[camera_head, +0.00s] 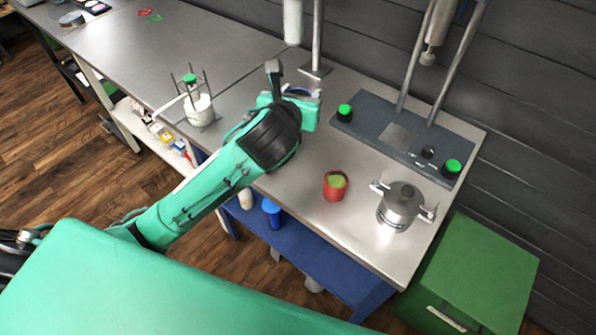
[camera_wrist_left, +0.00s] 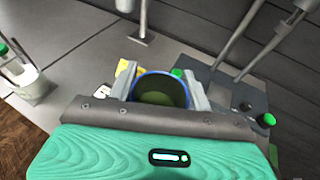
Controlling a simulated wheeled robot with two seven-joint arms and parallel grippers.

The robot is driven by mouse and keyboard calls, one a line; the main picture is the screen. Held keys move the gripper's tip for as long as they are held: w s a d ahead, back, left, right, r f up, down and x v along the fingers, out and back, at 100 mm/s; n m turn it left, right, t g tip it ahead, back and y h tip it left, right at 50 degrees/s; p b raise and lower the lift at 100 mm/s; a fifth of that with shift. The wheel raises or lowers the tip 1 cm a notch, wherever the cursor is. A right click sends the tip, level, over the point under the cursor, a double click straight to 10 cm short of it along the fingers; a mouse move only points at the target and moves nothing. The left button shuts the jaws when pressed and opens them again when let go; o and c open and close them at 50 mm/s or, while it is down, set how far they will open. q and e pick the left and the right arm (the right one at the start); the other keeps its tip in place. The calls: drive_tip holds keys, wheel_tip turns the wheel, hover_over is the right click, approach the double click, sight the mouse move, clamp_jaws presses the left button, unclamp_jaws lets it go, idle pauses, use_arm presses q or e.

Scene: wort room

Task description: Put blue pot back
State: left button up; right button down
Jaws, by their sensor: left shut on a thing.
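A pot with a blue rim and dark green inside (camera_wrist_left: 160,92) sits between the two fingers of my left gripper (camera_wrist_left: 161,78) in the left wrist view. The gripper is shut on it. In the head view the blue pot (camera_head: 299,91) is mostly hidden behind my left gripper (camera_head: 293,84), over the back middle of the steel table (camera_head: 300,175). I cannot tell whether the pot touches the table. My right gripper is not in view.
A red pot (camera_head: 335,186) with green contents and a lidded metal pot (camera_head: 402,204) stand to the right. A grey device base (camera_head: 400,137) with green knobs lies behind them. A white beaker on a stand (camera_head: 199,108) is at left.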

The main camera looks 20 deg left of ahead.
use_arm(q)
wheel_tip(320, 180, down, 20)
drive_tip(key=shift+r, duration=0.2)
idle(0.4)
drive_tip(key=o, duration=0.8)
drive_tip(key=shift+f, duration=0.15)
drive_tip(key=shift+c, duration=0.2)
drive_tip(key=shift+o, duration=0.6)
drive_tip(key=shift+s+r, duration=0.2)
drive_tip(key=b+v, duration=0.1)
drive_tip(key=v, duration=1)
drive_tip(key=shift+s+r, duration=0.15)
drive_tip(key=shift+s, duration=0.2)
